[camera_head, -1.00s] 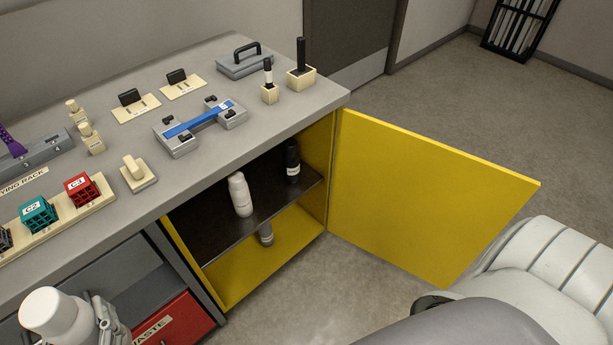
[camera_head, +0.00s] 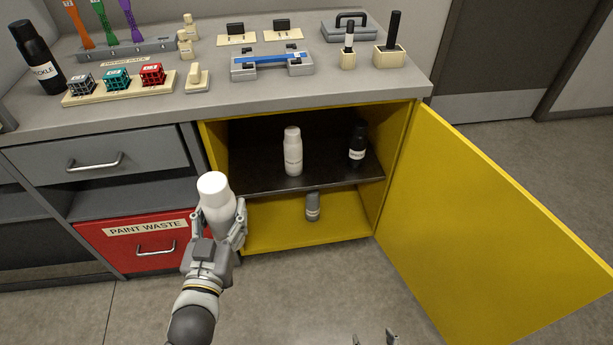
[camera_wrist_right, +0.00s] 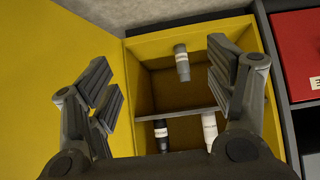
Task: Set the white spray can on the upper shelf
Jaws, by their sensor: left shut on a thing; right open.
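A white spray can (camera_head: 216,198) with a rounded top is held upright, slightly tilted, in my left gripper (camera_head: 222,228), which is shut on it in front of the red drawer, left of the open yellow cabinet (camera_head: 246,232). The dark upper shelf (camera_head: 262,180) carries another white can (camera_head: 293,155) near its middle and a black can (camera_head: 357,146) at its right. My right gripper (camera_wrist_right: 160,65) is open and empty, facing the cabinet in the right wrist view; its fingertips (camera_head: 376,338) just show at the bottom of the head view.
The yellow door (camera_head: 490,200) stands wide open to the right. A grey can (camera_head: 312,206) stands on the cabinet's lower level. The upper shelf has bare room left of the white can. The worktop (camera_head: 370,92) above holds racks, blocks and a black bottle (camera_head: 38,58). The red paint waste drawer (camera_head: 110,245) is shut.

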